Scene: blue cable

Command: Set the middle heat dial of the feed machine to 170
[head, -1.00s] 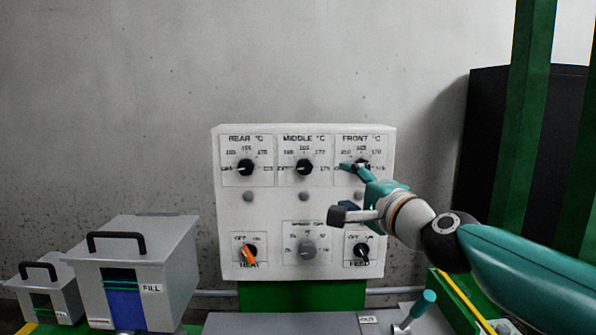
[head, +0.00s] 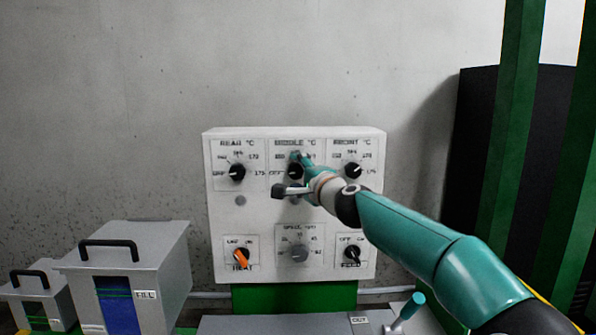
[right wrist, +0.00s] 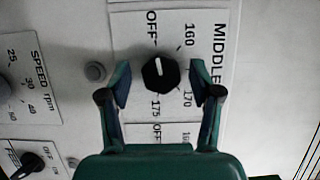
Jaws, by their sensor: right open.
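The middle heat dial (right wrist: 160,73) is a black knob with a white pointer line on the MIDDLE °C plate. In the right wrist view the plate appears turned sideways, with the marks OFF, 160, 170 and 175 around the knob. The pointer appears to lie toward the OFF side, though small. In the head view the dial (head: 295,171) is partly covered by my right gripper (head: 299,160). The right gripper is open, its two fingers (right wrist: 160,92) on either side of the dial in the right wrist view, with gaps to the knob. My left gripper is not in view.
The white control panel (head: 217,215) also carries the rear dial (head: 237,172), the front dial (head: 353,170), a grey speed knob (head: 298,254), an orange heat switch (head: 241,257) and a feed switch (head: 352,253). Grey lidded boxes (head: 165,262) stand at the lower left.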

